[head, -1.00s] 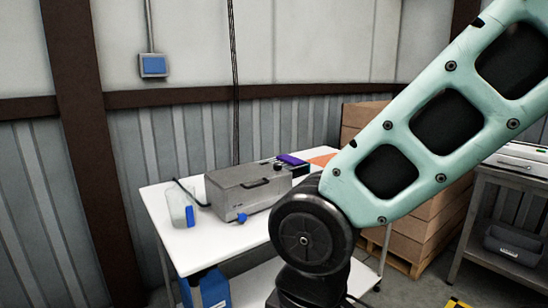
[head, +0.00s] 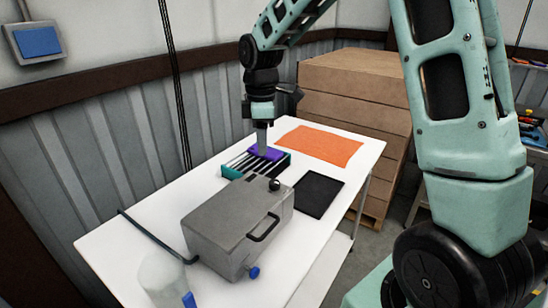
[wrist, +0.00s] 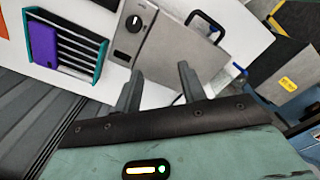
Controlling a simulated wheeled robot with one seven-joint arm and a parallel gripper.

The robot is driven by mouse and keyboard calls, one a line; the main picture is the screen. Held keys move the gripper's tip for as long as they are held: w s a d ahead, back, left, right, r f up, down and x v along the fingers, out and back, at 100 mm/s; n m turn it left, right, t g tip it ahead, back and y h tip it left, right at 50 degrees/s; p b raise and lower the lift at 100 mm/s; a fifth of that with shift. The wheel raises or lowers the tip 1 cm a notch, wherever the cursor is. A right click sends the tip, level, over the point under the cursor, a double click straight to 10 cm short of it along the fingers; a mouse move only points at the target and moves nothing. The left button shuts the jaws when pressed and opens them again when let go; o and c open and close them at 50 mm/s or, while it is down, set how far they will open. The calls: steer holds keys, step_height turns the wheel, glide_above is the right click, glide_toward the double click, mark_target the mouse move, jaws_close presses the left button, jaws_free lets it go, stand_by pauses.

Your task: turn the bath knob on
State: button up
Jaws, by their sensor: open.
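The bath (head: 225,225) is a grey metal box with a lid and a black handle on the white table. Its round black knob (head: 274,185) sits at the far right end of the box, and a blue tap (head: 254,272) is low on the front. In the wrist view the knob (wrist: 134,23) has a pale mark and lies beyond my fingertips, beside the bath's lid (wrist: 172,48). My gripper (head: 261,141) points down above the rack area behind the bath, apart from the knob. In the wrist view my gripper (wrist: 159,76) is open and empty.
A teal rack (head: 284,166) with a purple block (head: 268,152) stands just behind the bath. A black mat (head: 318,194) and an orange sheet (head: 325,145) lie flat on the table (head: 125,255). A clear jug (head: 160,275) stands front left. Stacked cartons (head: 355,85) rise behind.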

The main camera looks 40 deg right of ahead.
steer(key=r, duration=0.2)
glide_above(274, 182)
steer(key=f+p, duration=0.1)
steer(key=shift+n, duration=0.3)
step_height(274, 182, down, 17)
steer(key=p, duration=0.4)
steer(key=c, duration=0.7)
